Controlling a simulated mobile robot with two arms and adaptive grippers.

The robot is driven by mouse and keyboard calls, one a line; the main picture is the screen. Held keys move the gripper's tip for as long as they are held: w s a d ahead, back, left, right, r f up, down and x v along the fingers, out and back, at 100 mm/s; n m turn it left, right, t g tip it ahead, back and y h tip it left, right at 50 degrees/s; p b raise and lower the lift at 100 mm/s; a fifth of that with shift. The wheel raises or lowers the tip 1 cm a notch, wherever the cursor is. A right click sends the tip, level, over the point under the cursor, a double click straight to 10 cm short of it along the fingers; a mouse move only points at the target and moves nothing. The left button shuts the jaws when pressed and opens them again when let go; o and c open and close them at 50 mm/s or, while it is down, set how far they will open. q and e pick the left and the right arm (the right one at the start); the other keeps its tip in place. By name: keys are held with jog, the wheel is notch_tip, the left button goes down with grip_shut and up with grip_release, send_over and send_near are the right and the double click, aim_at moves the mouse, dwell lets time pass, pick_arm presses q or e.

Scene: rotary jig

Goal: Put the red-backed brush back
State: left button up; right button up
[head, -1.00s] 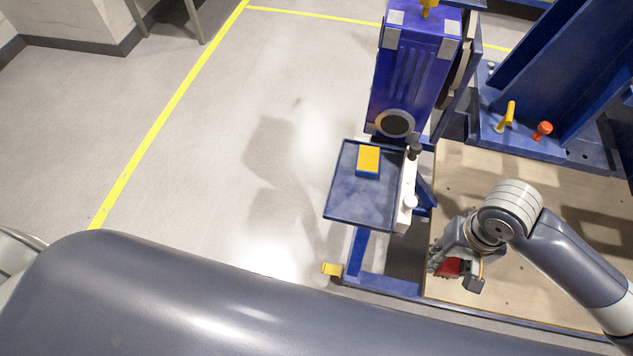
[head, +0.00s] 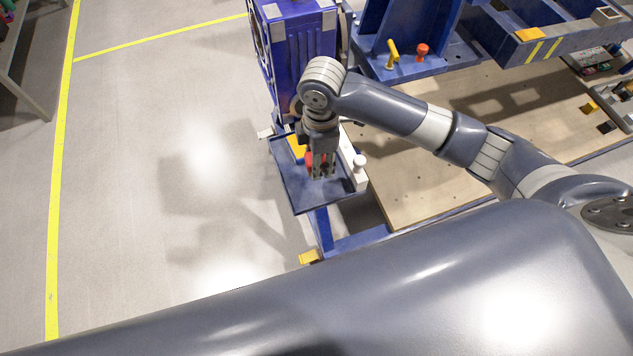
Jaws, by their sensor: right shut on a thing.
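My right gripper (head: 321,172) is shut on the red-backed brush (head: 310,159), of which only a bit of red shows between and beside the dark fingers. The gripper points down over the blue tray (head: 298,202) that is fixed to the front of the blue jig post. I cannot tell whether the brush touches the tray floor. A yellow block (head: 295,146) lies in the back part of the tray, left of the gripper and partly hidden by it. My left gripper is not in view.
A white bar with a round white knob (head: 360,161) runs along the tray's right edge. The blue jig post (head: 305,45) stands just behind. A wooden board (head: 420,170) lies to the right, under my right arm. The floor to the left is clear.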

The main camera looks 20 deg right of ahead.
jog(key=shift+w+a+r+n, duration=0.15)
jog(key=shift+w+a+n, duration=0.1)
jog(key=shift+n, duration=0.15)
jog(key=p, duration=0.1)
send_over(317, 186)
notch_tip(317, 186, down, 6)
jog(key=shift+r, duration=0.15)
notch_tip(317, 186, down, 4)
jog(key=shift+r+p, duration=0.1)
jog(key=shift+p, duration=0.25)
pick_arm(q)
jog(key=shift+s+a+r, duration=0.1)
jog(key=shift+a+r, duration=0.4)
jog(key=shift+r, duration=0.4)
pick_arm(e)
jog(key=shift+f, duration=0.25)
jog(key=shift+f, duration=0.15)
jog(key=o, duration=1)
